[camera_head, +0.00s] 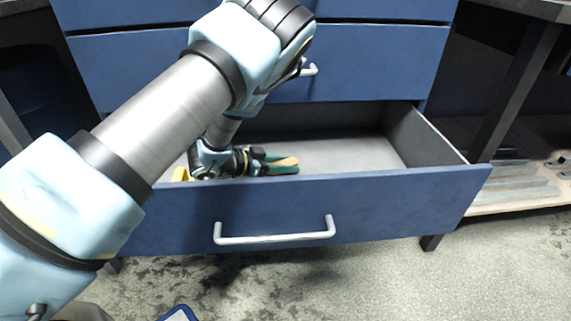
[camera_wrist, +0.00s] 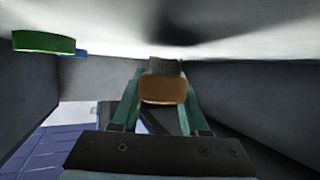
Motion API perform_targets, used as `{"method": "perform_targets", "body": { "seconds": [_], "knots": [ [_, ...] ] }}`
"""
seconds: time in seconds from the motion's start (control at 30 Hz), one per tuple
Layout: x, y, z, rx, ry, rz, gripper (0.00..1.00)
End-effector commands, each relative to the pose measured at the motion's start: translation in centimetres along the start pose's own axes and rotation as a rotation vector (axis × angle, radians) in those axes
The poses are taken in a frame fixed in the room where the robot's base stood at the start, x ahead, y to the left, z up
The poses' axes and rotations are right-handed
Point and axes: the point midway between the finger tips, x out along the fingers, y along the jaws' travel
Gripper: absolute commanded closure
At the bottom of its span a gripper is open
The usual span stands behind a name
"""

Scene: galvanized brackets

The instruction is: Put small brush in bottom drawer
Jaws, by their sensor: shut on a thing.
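The bottom drawer (camera_head: 440,190) is pulled open, with its blue front and pale handle facing me in the head view. My gripper (camera_head: 292,164) is inside the drawer, reaching in from the left below the rim. Its green fingers are shut on the small brush (camera_head: 283,161), whose tan wooden part shows between them. In the wrist view the brush (camera_wrist: 163,88) sits between the fingertips (camera_wrist: 162,72), brown end toward the camera and a darker grey-green part beyond. The pale drawer floor (camera_wrist: 250,25) is close by; I cannot tell whether the brush touches it.
A yellow thing (camera_head: 181,174) lies at the drawer's left side. A green piece (camera_wrist: 43,42) with something blue (camera_wrist: 80,54) behind it shows in the wrist view. The drawer's right part is empty. The closed drawer above (camera_head: 370,62) overhangs the back.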

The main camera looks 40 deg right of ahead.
Motion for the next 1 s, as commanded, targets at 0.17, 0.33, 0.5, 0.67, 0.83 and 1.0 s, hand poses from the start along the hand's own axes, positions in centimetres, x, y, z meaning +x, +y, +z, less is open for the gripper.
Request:
{"method": "perform_targets", "body": {
  "seconds": [0.17, 0.33, 0.5, 0.67, 0.83, 1.0],
  "knots": [
    [0.19, -0.04, 0.54, 0.0, 0.0, 0.0, 1.0],
    [0.36, -0.02, 0.92, 0.0, 0.0, 0.0, 1.0],
    [0.37, 0.02, 0.96, 0.0, -0.001, 0.0, 0.46],
    [0.38, 0.04, 0.98, -0.001, -0.001, 0.0, 0.28],
    [0.38, 0.06, 1.01, -0.001, -0.002, 0.001, 0.26],
    [0.23, 0.1, 0.57, 0.0, -0.002, 0.001, 0.26]
  ]
}}
